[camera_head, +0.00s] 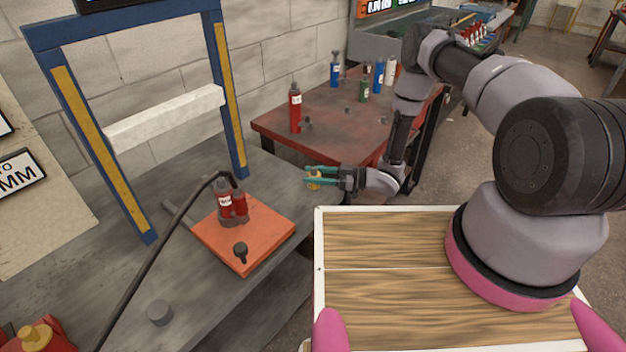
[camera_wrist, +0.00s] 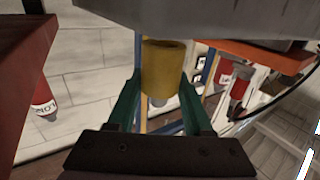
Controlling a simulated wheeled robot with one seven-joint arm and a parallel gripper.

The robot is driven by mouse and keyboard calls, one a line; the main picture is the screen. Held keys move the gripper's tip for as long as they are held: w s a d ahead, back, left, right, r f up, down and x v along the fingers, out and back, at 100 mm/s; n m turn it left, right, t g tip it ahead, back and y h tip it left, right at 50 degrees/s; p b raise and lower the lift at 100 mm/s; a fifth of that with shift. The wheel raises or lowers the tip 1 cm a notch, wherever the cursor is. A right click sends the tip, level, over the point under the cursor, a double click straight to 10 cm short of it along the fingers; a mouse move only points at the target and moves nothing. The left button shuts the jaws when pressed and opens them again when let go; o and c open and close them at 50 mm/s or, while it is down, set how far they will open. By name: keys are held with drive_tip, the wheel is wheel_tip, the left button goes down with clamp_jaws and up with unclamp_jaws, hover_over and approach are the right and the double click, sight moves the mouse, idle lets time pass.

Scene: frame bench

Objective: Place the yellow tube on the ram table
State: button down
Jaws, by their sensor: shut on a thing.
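My gripper (camera_head: 309,176) has teal fingers shut on the yellow tube (camera_head: 314,185). In the wrist view the tube (camera_wrist: 162,68) sits between the two fingers, its round end showing. The gripper holds it by the right edge of the grey bench, to the right of the orange plate. The orange plate (camera_head: 262,243), which looks like the ram table, lies on the bench; its edge also shows in the wrist view (camera_wrist: 262,54). A red ram body (camera_head: 224,203) with a black hose stands on the plate. A small dark knob (camera_head: 240,252) sits near its front edge. The plate has no tube on it.
A blue frame (camera_head: 226,90) with a white crossbar (camera_head: 165,117) rises behind the plate. A red table (camera_head: 340,135) with several bottles stands beyond my gripper. A black hose (camera_head: 148,270) runs across the bench. A grey cylinder (camera_head: 160,313) stands at the front.

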drive_tip(key=shift+f, duration=0.9)
drive_tip(key=shift+f, duration=0.1)
drive_tip(key=shift+c, duration=1.5)
unclamp_jaws()
drive_tip(key=shift+f, duration=0.1)
drive_tip(key=shift+d+r, duration=0.2)
drive_tip(key=shift+d, duration=0.1)
drive_tip(key=s+d, duration=0.1)
drive_tip(key=d, duration=1)
drive_tip(key=shift+d, duration=0.15)
drive_tip(key=shift+s, duration=0.1)
